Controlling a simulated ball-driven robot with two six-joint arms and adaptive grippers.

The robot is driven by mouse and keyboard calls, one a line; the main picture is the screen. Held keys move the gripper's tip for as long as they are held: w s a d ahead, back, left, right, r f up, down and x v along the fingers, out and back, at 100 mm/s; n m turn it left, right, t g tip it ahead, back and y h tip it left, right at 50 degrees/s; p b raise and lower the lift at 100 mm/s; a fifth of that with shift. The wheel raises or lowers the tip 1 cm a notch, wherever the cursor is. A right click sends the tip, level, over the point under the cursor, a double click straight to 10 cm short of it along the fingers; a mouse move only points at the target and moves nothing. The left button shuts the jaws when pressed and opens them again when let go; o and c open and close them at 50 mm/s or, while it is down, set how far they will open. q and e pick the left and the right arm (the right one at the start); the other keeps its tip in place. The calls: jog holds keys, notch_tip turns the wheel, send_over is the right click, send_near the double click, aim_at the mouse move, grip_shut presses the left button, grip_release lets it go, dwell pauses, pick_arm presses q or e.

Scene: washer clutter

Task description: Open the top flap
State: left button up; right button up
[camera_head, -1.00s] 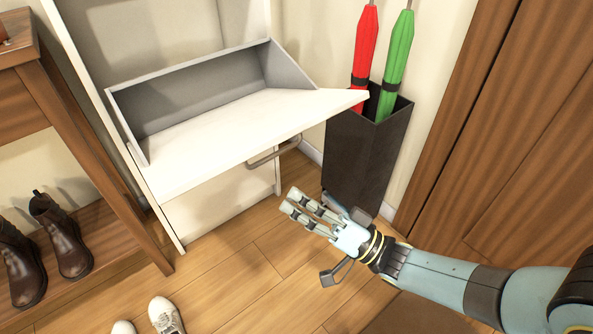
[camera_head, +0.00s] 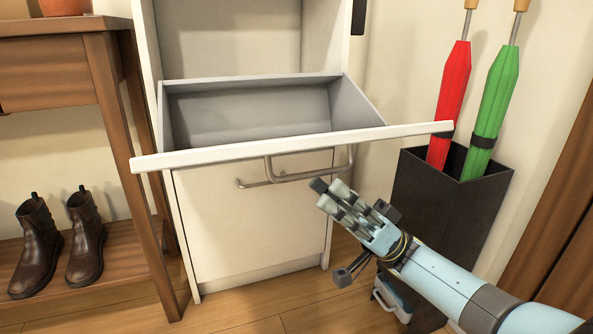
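The white shoe cabinet's top flap (camera_head: 215,156) is tilted far out and seen almost edge-on. Its grey inner bin (camera_head: 250,112) is exposed and looks empty. The flap's metal bar handle (camera_head: 310,173) shows under its front edge. My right gripper (camera_head: 328,196) is just below and right of this handle, seemingly apart from it. Its fingers point up-left and hold nothing visible; their gap is unclear from this angle. My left gripper is not in view.
The lower flap (camera_head: 250,225) is closed. A dark umbrella stand (camera_head: 445,200) with a red umbrella (camera_head: 451,100) and a green umbrella (camera_head: 497,100) stands right, near my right arm. A wooden bench (camera_head: 105,90) with brown boots (camera_head: 85,238) is left.

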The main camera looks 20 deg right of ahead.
aim_at(303, 173)
jog(key=x, duration=0.5)
jog(key=shift+a+r, duration=0.15)
jog(key=shift+a, duration=0.15)
jog(key=shift+w, duration=0.1)
grip_shut()
